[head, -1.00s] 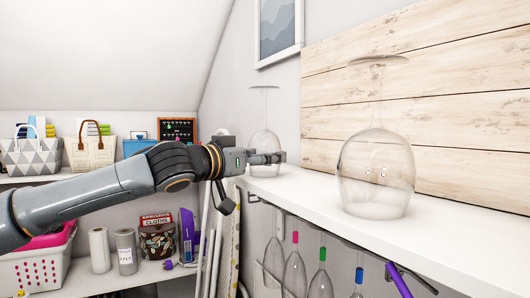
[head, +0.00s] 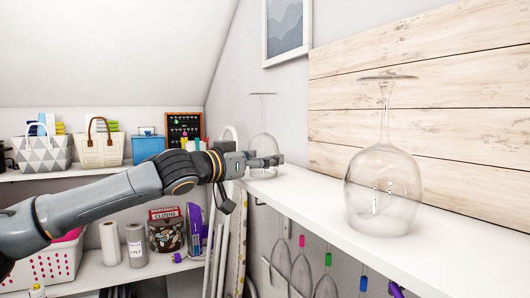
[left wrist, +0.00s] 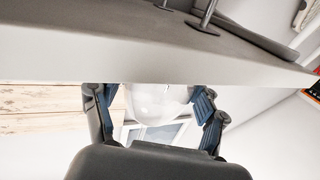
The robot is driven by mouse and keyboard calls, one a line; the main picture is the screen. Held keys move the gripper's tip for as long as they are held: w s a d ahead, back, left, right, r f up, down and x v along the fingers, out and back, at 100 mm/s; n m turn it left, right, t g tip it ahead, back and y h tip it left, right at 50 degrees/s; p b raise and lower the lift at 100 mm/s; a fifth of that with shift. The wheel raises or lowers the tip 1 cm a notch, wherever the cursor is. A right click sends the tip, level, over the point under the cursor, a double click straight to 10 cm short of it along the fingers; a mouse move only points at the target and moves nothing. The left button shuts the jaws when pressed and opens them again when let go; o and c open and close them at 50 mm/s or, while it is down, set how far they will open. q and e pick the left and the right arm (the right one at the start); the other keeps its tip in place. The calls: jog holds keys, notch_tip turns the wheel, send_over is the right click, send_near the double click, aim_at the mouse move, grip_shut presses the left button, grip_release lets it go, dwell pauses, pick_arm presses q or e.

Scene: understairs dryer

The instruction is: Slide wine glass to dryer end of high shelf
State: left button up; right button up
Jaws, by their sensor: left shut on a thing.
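A clear wine glass (head: 263,145) stands upside down, bowl down and foot up, near the far end of the white high shelf (head: 310,197). My left gripper (head: 266,161) reaches in from the left and is shut on this glass's bowl. In the left wrist view the bowl (left wrist: 158,103) sits between the two blue-lined fingers of the left gripper (left wrist: 156,102), partly hidden by the shelf edge (left wrist: 150,62). A second, larger-looking upside-down wine glass (head: 383,190) stands on the nearer part of the shelf, apart from the gripper. My right gripper is not in view.
Wood planks (head: 420,110) back the shelf on the right. Shelf space between the two glasses is clear.

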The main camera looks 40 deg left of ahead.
pick_arm(q)
jog(key=shift+w+a+r+p, duration=0.1)
jog(key=shift+w+a+p, duration=0.1)
jog(key=shift+a+p, duration=0.2)
jog(key=shift+a, duration=0.15)
jog(key=shift+w+a+p, duration=0.35)
jog(key=shift+a+p, duration=0.05)
jog(key=shift+a, duration=0.45)
jog(key=shift+w+a, duration=0.35)
jog(key=shift+a, duration=0.55)
jog(key=o, duration=1.4)
jog(key=shift+c, duration=0.2)
jog(key=shift+o, duration=0.2)
